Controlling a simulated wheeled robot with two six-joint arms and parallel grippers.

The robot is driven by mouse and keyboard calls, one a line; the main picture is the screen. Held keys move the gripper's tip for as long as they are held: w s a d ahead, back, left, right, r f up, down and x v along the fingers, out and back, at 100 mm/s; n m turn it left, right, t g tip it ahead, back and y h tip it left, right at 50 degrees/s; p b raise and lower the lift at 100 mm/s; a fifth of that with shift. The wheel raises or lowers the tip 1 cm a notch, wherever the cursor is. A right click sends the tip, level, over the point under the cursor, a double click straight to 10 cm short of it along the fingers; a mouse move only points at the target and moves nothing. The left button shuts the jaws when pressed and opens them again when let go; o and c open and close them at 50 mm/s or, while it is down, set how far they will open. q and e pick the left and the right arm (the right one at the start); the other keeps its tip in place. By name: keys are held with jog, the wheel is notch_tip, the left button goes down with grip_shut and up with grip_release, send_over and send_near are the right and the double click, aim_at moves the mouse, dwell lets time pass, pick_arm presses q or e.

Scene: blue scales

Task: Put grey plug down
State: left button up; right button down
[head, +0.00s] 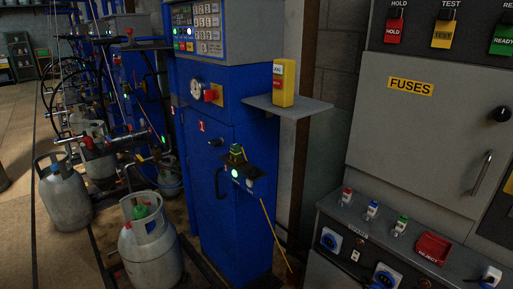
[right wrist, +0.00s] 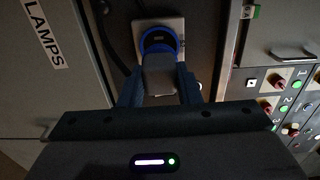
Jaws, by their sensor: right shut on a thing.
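My right gripper (right wrist: 160,88) shows in the right wrist view, its two dark blue fingers shut on the grey plug (right wrist: 160,72) between them. The plug points at a round blue socket (right wrist: 158,38) on a pale square plate. Its front end overlaps the blue ring, and I cannot tell whether it sits in the socket or just in front of it. I cannot make out my right gripper in the head view. My left gripper is not in view.
In the right wrist view, a LAMPS panel (right wrist: 43,35) is at left and a button panel (right wrist: 290,100) at right. In the head view, a grey fuse cabinet (head: 420,130) stands above a socket console (head: 345,262). Blue scales (head: 230,210) and gas cylinders (head: 150,255) stand left.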

jog(key=shift+s+a+f+n+t+y, duration=0.3)
jog(key=shift+s+a+f+n, duration=0.1)
jog(key=shift+s+n, duration=0.15)
jog(key=shift+s+a+f+n+t+y, duration=0.2)
jog(key=shift+s+a+f+n+t, duration=0.1)
jog(key=shift+s+a+n, duration=0.25)
jog(key=shift+s+d, duration=0.1)
jog(key=shift+d, duration=0.1)
